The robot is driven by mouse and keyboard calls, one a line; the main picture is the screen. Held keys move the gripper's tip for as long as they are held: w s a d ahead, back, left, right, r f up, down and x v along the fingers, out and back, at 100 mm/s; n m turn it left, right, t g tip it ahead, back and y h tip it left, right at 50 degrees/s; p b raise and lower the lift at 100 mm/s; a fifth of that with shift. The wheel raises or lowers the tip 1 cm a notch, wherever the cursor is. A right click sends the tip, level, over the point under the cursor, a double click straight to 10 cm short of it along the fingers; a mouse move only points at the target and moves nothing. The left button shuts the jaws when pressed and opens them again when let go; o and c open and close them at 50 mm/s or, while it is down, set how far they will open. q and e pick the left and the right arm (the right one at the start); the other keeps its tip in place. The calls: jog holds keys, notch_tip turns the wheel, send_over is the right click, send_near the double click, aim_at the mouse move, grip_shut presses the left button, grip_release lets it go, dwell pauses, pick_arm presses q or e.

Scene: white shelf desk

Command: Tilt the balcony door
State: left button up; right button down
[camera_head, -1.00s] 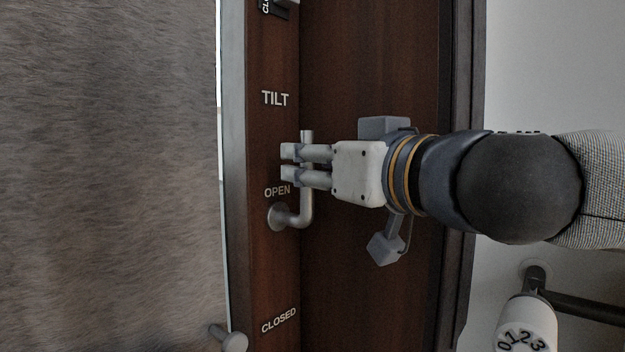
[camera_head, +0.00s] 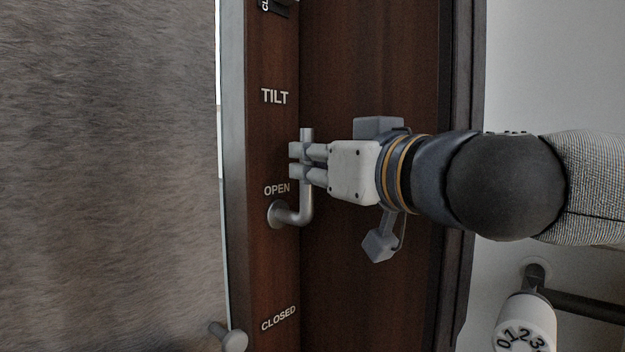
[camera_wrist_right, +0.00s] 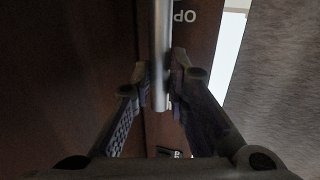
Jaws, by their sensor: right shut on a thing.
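The balcony door (camera_head: 370,70) is dark reddish-brown wood. Its grey metal handle (camera_head: 306,205) comes out of a round mount near OPEN and bends so that its grip points up in the head view. The TILT label (camera_head: 275,97) is above OPEN, and the CLOSED label (camera_head: 278,319) is below. My right gripper (camera_head: 297,161) comes in from the right and is shut on the grip near its upper end. In the right wrist view the handle bar (camera_wrist_right: 161,40) runs between the two fingers (camera_wrist_right: 161,88). My left gripper is not in view.
A radiator knob with numbers (camera_head: 526,325) and a dark pipe (camera_head: 585,309) are at the lower right by the white wall (camera_head: 555,70). A small grey knob (camera_head: 233,341) is at the bottom left of the door edge. A grey furry-looking surface (camera_head: 110,150) fills the left.

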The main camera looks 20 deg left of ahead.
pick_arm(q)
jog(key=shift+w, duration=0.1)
pick_arm(e)
jog(key=shift+d, duration=0.2)
dwell(0.4)
